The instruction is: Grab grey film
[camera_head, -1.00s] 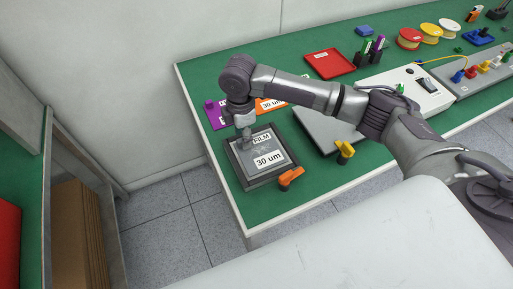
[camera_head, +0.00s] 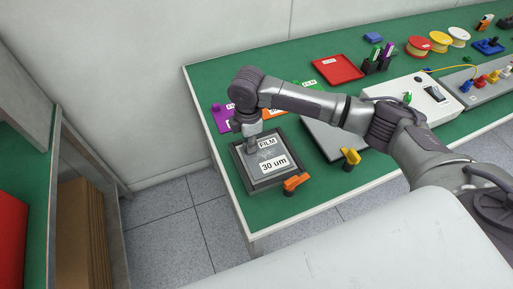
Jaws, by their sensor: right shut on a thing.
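The grey film (camera_head: 274,165), marked "FILM" and "30 um", lies flat in a dark square frame (camera_head: 251,183) at the near left end of the green table. My right gripper (camera_head: 251,150) points down at the film's upper left part. It is shut on the film there; the fingertips are small and partly hidden by the wrist. My left gripper is not in view.
An orange clamp handle (camera_head: 296,182) stands at the frame's right corner. Purple (camera_head: 221,117) and orange film sheets lie behind my arm. A grey plate with a yellow handle (camera_head: 350,157), a white device (camera_head: 425,104) and a red tray (camera_head: 338,68) stand further right.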

